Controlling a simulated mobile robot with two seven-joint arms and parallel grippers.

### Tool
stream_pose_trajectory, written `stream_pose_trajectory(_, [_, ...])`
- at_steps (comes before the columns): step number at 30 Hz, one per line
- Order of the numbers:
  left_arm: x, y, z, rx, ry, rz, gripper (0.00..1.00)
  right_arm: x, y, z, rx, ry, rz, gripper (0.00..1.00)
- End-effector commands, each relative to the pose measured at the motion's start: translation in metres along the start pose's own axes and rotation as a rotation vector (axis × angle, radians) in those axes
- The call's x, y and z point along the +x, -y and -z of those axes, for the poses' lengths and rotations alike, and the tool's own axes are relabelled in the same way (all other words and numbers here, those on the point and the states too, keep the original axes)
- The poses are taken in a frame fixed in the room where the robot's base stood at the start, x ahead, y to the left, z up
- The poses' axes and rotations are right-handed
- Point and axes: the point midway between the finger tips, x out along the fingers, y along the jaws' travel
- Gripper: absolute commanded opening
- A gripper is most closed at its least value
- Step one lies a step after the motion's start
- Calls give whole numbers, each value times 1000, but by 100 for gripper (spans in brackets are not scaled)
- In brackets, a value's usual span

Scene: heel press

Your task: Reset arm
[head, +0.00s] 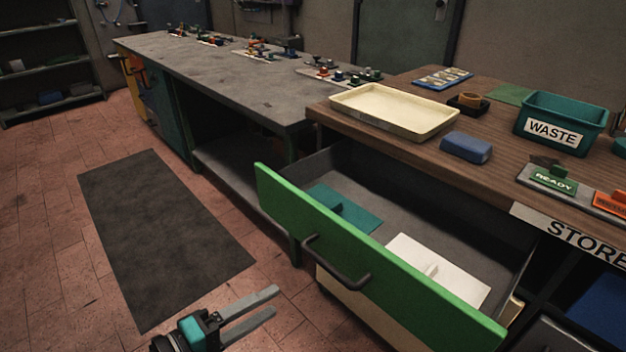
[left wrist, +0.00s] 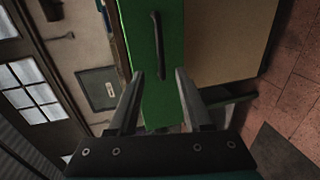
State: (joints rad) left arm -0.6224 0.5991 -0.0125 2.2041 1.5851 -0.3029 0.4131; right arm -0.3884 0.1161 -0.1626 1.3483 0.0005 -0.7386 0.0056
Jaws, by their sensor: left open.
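My left gripper (head: 250,316) is at the bottom of the head view, over the tiled floor, in front of and to the left of the open green drawer (head: 385,262). Its two grey fingers are apart with nothing between them. In the left wrist view the open fingers (left wrist: 158,100) point toward the green drawer front (left wrist: 170,60) and its dark handle (left wrist: 158,45), without holding it. The dark handle also shows in the head view (head: 335,264). My right gripper is in neither view.
The drawer is pulled out and holds a teal piece (head: 342,208) and a white piece (head: 437,268). Above it, the wooden counter (head: 400,150) carries a cream tray (head: 394,110), a blue block (head: 466,147) and a teal waste bin (head: 563,122). A dark mat (head: 160,230) lies on open floor at left.

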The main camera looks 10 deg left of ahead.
Motion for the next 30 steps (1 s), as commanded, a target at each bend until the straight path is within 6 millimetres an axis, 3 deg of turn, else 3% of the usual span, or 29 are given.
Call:
stream_pose_trajectory(4, [1, 14, 8, 26, -25, 31, 50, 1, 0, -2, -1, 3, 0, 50])
stream_pose_trajectory(7, [2, 46, 25, 88, -74, 105, 50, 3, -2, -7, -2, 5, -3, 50])
stream_pose_trajectory(12, [-7, 132, 56, 258, -154, 319, 50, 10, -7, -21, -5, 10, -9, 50])
stream_pose_trajectory(17, [-25, 213, 67, 420, -161, 539, 50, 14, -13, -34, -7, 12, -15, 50])
stream_pose_trajectory(23, [-58, 303, 54, 618, -62, 802, 50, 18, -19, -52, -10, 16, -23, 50])
stream_pose_trajectory(30, [-103, 386, 6, 851, 202, 1049, 50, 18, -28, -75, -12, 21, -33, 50])
